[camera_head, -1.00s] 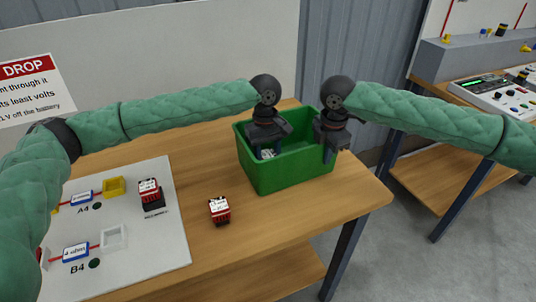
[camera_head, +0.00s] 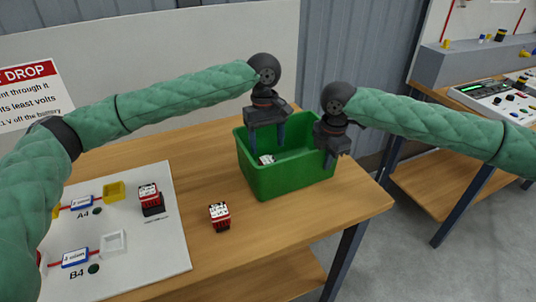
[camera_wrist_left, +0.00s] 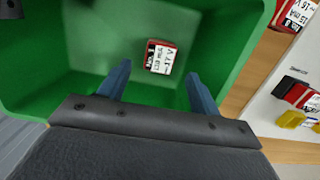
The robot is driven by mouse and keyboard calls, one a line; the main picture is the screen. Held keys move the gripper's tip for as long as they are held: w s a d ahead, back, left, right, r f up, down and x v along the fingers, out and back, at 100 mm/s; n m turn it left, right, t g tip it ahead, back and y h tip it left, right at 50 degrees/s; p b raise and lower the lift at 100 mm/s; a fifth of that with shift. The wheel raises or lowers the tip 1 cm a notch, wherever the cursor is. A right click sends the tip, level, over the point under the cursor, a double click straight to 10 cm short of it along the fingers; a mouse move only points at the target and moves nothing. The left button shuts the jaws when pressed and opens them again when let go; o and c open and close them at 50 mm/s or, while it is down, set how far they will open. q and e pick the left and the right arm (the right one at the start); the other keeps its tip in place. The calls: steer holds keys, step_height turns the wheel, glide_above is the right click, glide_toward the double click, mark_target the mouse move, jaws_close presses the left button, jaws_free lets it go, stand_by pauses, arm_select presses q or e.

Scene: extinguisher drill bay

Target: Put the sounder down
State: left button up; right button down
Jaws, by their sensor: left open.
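A red sounder with a white label (camera_wrist_left: 160,57) lies on the floor of the green crate (camera_head: 290,185). It also shows in the head view (camera_head: 266,160), near the crate's left inner wall. My left gripper (camera_head: 266,140) is over the crate, open and empty, with its blue fingers pointing down. In the left wrist view its fingers (camera_wrist_left: 158,70) are spread, with the sounder seen between and beyond their tips, apart from both. My right gripper (camera_head: 331,158) is at the crate's right wall; whether its jaws grip that wall is hard to see.
Another red-and-white block (camera_head: 220,215) stands on the wooden table (camera_head: 260,235) left of the crate. A similar one (camera_head: 149,196) stands on the white board (camera_head: 150,255), with a yellow holder (camera_head: 115,191) and a white holder (camera_head: 113,242). The table's right edge is close to the crate.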

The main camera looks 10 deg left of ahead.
mark_target(266, 156)
arm_select(q)
steer(key=shift+w+a+r, duration=0.1)
steer(key=shift+w+r, duration=0.05)
steer(key=shift+r, duration=1.25)
steer(key=shift+w+a+r, duration=0.1)
steer(key=shift+w+r, duration=0.05)
steer(key=shift+r, duration=1.2)
arm_select(e)
steer(key=c, duration=1.6)
jaws_free()
steer(key=shift+o, duration=0.2)
